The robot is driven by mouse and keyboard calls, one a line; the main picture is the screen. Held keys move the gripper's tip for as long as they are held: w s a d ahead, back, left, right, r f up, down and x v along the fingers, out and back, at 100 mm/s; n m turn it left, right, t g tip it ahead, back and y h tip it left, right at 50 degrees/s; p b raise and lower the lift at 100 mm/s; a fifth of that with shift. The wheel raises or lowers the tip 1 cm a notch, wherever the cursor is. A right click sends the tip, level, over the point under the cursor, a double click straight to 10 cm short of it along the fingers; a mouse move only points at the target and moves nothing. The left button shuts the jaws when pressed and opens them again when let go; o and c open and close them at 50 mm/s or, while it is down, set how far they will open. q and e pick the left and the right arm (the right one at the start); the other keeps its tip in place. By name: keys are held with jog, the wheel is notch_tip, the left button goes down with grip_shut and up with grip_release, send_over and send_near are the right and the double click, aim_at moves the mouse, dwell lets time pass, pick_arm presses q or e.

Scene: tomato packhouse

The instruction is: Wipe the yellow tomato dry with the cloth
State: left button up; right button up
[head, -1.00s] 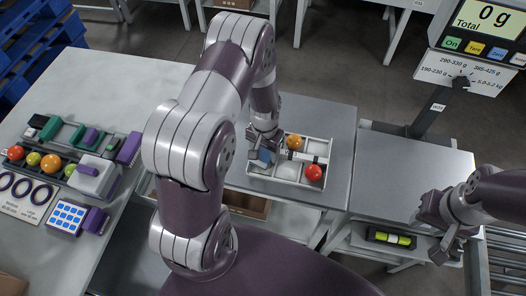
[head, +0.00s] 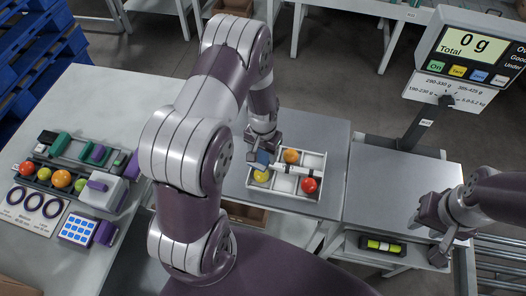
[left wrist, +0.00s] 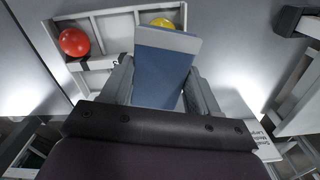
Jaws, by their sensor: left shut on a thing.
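The yellow tomato (head: 261,175) sits in the near left compartment of a white divided tray (head: 279,213). My left gripper (head: 263,152) is shut on a folded blue cloth (head: 262,158), just above and behind the tomato. In the left wrist view the cloth (left wrist: 163,65) stands out between the fingers (left wrist: 160,88) and partly hides the yellow tomato (left wrist: 162,22). I cannot tell whether cloth and tomato touch. My right gripper (head: 433,232) is empty, with its fingers apart, at the right.
The tray also holds an orange tomato (head: 291,156) and a red tomato (head: 309,185). A scale display (head: 470,45) stands at the back right. The left table (head: 95,100) carries a rack with several tomatoes. The grey surface (head: 385,185) right of the tray is clear.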

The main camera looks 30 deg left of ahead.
aim_at(259, 177)
pick_arm(q)
jog(key=shift+f, duration=0.2)
dwell(0.3)
jog(key=f+b, duration=0.2)
jog(key=f, duration=0.1)
jog(key=s+f+b, duration=0.1)
jog(key=f+b, duration=0.1)
jog(key=f, duration=0.1)
jog(key=shift+s, duration=0.15)
jog(key=shift+w, duration=0.6)
jog(key=shift+f+b, duration=0.3)
jog(key=shift+f, duration=0.1)
dwell(0.3)
jog(key=shift+s+p, duration=0.55)
jog(key=shift+s, duration=0.9)
